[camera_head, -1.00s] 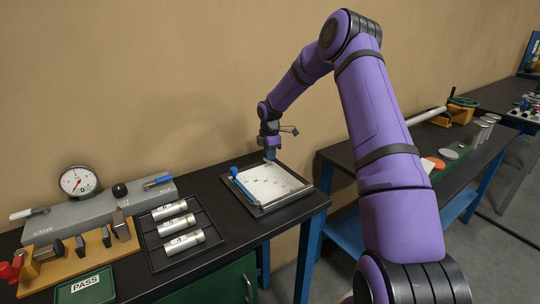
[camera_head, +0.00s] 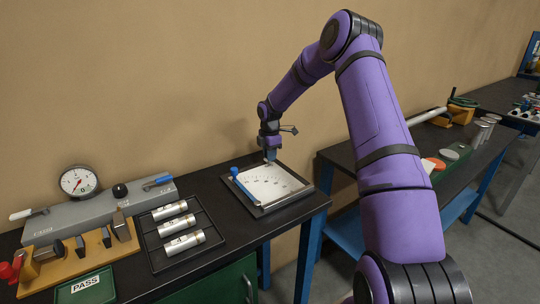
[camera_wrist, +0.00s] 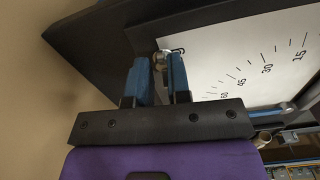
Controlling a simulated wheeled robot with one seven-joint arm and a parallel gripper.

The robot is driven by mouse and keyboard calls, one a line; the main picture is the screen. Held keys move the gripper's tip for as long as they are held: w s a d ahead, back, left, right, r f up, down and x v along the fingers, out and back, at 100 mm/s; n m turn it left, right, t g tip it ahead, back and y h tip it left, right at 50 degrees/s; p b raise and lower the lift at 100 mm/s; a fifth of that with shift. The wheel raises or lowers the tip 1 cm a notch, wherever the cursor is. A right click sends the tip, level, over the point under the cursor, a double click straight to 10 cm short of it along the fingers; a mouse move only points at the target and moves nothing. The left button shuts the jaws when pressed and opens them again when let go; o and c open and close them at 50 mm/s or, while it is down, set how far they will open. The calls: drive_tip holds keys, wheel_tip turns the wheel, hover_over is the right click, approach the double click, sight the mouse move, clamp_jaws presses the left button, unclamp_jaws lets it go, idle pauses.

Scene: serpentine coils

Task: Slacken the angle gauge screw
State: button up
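The angle gauge is a white plate marked with degree figures (camera_head: 262,188) in a dark frame on the black bench. A blue-knobbed bar (camera_head: 240,183) lies along its left side. In the wrist view the scale (camera_wrist: 250,65) fills the upper right. A small round metal screw (camera_wrist: 161,59) shows at the plate's corner. My gripper (camera_head: 270,157) points down at the gauge's far corner. In the wrist view its two blue fingers (camera_wrist: 160,62) stand slightly apart with the screw between their tips. I cannot tell whether they press on it.
To the left are a rack of several metal cylinders (camera_head: 150,252), a grey dial gauge fixture (camera_head: 95,216) and a green PASS tray (camera_head: 84,289). A second bench (camera_head: 340,156) with more parts stands right, beyond a gap. A tan wall rises close behind my gripper.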

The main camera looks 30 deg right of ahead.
drive_tip(key=shift+s+f, duration=0.35)
drive_tip(key=shift+f, duration=0.05)
wheel_tip(320, 180, up, 12)
drive_tip(key=shift+w+f, duration=0.2)
drive_tip(key=shift+w, duration=0.05)
idle(0.3)
